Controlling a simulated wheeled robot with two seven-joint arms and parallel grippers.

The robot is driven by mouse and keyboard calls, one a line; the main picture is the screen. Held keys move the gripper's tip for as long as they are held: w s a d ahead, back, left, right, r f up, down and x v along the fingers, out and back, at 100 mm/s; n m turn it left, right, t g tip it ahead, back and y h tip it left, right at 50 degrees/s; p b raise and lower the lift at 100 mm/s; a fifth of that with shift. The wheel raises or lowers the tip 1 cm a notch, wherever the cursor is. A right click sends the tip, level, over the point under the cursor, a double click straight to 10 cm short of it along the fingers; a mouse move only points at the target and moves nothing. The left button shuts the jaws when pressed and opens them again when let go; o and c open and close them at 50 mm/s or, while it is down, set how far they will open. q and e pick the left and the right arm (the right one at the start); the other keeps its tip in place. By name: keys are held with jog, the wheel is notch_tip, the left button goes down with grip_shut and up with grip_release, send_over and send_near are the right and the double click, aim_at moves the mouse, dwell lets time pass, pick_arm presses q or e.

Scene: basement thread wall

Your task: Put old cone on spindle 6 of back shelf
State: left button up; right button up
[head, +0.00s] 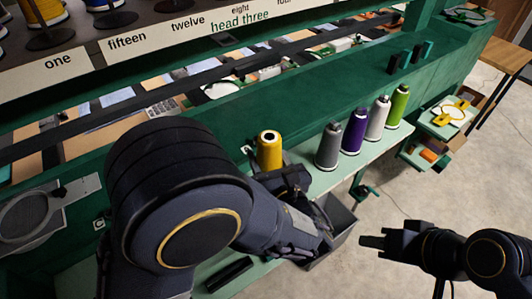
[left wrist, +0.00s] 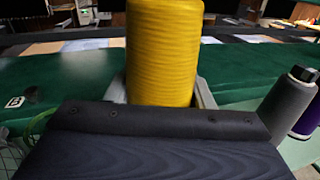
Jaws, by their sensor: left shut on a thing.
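A yellow thread cone (head: 269,150) stands upright at the near end of the row of cones in the head view. My left gripper (head: 284,178) is at its lower part and shut on it. In the left wrist view the yellow cone (left wrist: 162,55) fills the middle, with grey fingers on both sides of its lower part; its base is hidden by my wrist. The back shelf (head: 130,45) is at the upper left, with several spindles bearing cones; no label reading six shows. My right gripper (head: 372,242) is over the floor at the lower right, apart from everything; its jaw opening is unclear.
Grey (head: 328,147), purple (head: 354,131), white (head: 377,118) and green (head: 398,106) cones stand in a row on a pale green ledge. A dark bin (head: 338,225) is below the ledge. A green beam (head: 230,120) runs behind the cones. Floor at right is open.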

pick_arm(q)
notch_tip(320, 180, down, 6)
jog(key=b, duration=0.5)
jog(key=shift+f, duration=0.55)
jog(key=shift+s+f+b, duration=0.1)
jog(key=shift+f+b, duration=0.05)
jog(key=shift+b, duration=0.15)
jog(key=shift+f, duration=0.15)
jog(key=o, duration=1.1)
